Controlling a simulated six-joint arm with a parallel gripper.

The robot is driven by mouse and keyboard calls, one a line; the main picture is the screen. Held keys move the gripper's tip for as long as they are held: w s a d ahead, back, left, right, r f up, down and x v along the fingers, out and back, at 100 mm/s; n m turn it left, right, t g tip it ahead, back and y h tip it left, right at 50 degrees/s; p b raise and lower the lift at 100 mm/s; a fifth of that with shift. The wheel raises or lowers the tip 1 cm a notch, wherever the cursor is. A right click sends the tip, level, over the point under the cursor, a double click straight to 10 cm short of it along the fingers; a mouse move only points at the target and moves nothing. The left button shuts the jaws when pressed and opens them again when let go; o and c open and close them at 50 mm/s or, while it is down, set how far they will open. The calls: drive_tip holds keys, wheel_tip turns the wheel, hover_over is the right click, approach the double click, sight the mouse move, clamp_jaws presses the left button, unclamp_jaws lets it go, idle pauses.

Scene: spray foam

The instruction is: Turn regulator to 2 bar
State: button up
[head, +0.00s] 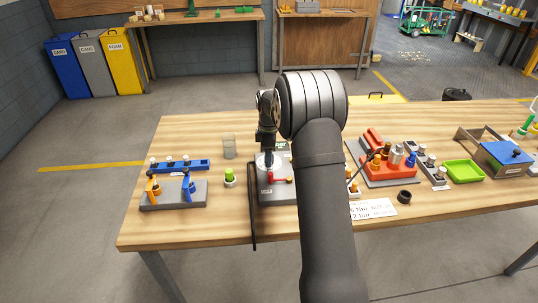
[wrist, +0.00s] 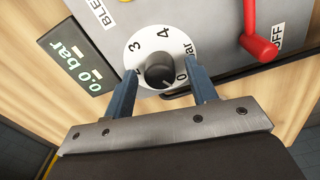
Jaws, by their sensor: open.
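The regulator's dark round knob (wrist: 160,72) sits in the middle of a white dial (wrist: 150,48) in the wrist view. The figures 3 and 4 show clearly; the left side of the dial is partly covered by a finger. My gripper (wrist: 162,68) is open, its two fingers on either side of the knob; I cannot tell whether they touch it. A dark display (wrist: 75,62) reads 0.0 bar. A red lever (wrist: 257,40) is on the same grey panel by the word OFF. In the head view, my gripper (head: 267,148) is above the grey unit (head: 275,193).
On the wooden table, a grey fixture (head: 172,197) with orange and blue clamps is left, a clear cup (head: 229,147) and a green-topped piece (head: 229,177) nearer. Right are a red fixture (head: 388,172), a white card (head: 373,209) and a green tray (head: 465,171).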

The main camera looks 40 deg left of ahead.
drive_tip(key=shift+f, duration=0.15)
drive_tip(key=c, duration=1)
drive_tip(key=shift+o, duration=0.2)
